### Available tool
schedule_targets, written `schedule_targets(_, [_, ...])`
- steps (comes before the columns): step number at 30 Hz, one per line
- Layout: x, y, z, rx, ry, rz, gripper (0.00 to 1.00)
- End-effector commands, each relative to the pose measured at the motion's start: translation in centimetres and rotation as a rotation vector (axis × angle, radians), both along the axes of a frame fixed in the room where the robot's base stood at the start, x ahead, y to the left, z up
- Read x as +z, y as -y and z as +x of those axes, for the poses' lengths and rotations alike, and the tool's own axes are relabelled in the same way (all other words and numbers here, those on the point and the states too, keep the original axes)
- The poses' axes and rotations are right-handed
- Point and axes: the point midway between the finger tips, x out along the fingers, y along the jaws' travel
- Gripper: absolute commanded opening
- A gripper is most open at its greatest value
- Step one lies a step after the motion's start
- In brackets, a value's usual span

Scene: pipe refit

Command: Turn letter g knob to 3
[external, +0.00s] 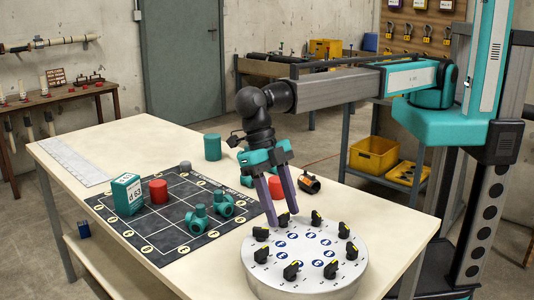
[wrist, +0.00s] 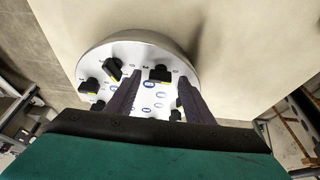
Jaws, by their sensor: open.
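A round white disc-shaped panel (external: 305,282) stands on the near right of the table and carries a ring of black knobs with pale pointers. Blue round letter marks sit inside the ring, too small to read, so I cannot tell which knob is g. My gripper (external: 282,219) points down at the panel's far edge, open, with a knob (external: 284,220) near its fingertips. In the wrist view my gripper (wrist: 160,77) has a black knob (wrist: 160,73) between its fingertips; contact cannot be told. The panel (wrist: 150,40) also shows there.
A dark grid mat (external: 165,240) on the table holds a teal box (external: 127,195), a red cylinder (external: 158,191) and teal pipe fittings (external: 197,218).

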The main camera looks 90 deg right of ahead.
Motion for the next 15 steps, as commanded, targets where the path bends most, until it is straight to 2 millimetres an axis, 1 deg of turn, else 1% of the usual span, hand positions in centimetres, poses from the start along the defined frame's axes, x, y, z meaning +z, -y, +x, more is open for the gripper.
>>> schedule_targets(9, [-0.18, -0.05, -0.04, 0.0, 0.001, 0.001, 0.48])
schedule_targets(11, [-0.17, -0.04, -0.03, 0.0, 0.0, 0.0, 0.39])
schedule_targets(15, [-0.16, -0.04, -0.03, 0.0, 0.0, 0.0, 0.16])
